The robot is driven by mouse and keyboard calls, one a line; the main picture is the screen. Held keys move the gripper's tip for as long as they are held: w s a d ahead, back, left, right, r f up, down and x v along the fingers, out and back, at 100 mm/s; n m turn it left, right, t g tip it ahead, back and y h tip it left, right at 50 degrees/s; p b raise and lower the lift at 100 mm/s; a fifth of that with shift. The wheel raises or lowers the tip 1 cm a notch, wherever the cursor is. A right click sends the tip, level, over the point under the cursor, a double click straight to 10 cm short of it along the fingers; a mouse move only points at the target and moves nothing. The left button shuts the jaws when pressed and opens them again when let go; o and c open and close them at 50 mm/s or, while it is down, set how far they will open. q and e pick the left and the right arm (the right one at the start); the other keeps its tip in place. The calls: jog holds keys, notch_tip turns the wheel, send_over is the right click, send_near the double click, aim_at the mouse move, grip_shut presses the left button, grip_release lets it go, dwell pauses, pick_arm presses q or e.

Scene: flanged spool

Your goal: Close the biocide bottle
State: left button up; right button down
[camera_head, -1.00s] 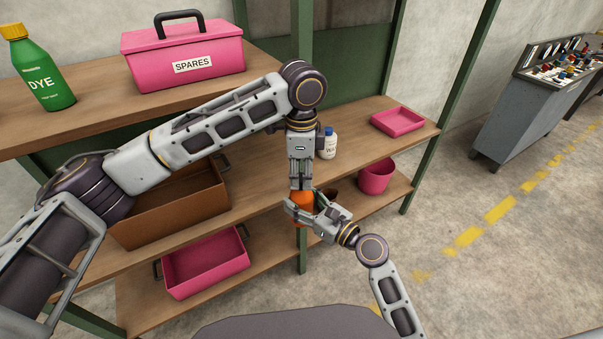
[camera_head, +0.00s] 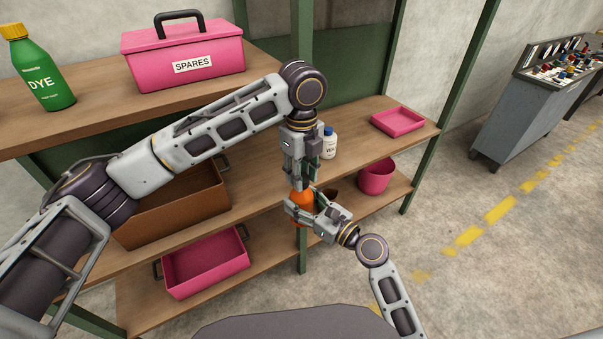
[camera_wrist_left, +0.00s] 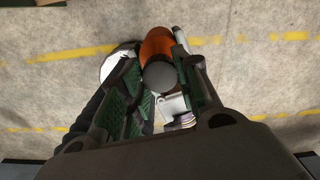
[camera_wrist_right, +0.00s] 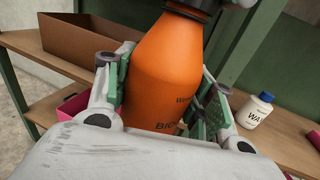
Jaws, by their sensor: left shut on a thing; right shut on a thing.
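The orange biocide bottle (camera_head: 301,207) is held upright in the air in front of the shelf. Its label shows partly in the right wrist view (camera_wrist_right: 168,80). My right gripper (camera_head: 305,209) comes from the lower right and is shut around the bottle's body. My left gripper (camera_head: 302,186) points down from above and is shut on the dark cap at the bottle's top. The round grey cap (camera_wrist_left: 160,76) shows between the fingers in the left wrist view. The head view does not show clearly whether the cap is fully seated on the neck.
A white bottle with a blue cap (camera_head: 329,144) and a pink tray (camera_head: 398,121) stand on the middle shelf. A pink pot (camera_head: 376,177), brown box (camera_head: 180,212) and pink bin (camera_head: 205,265) are nearby. A green post (camera_head: 303,255) stands behind the bottle.

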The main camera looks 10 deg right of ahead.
pick_arm(q)
jog(key=m, duration=0.6)
jog(key=shift+w, duration=0.1)
jog(key=m, duration=0.9)
jog(key=shift+m, duration=2.3)
jog(key=o, duration=0.6)
jog(key=shift+o, duration=0.2)
jog(key=shift+r, duration=2.2)
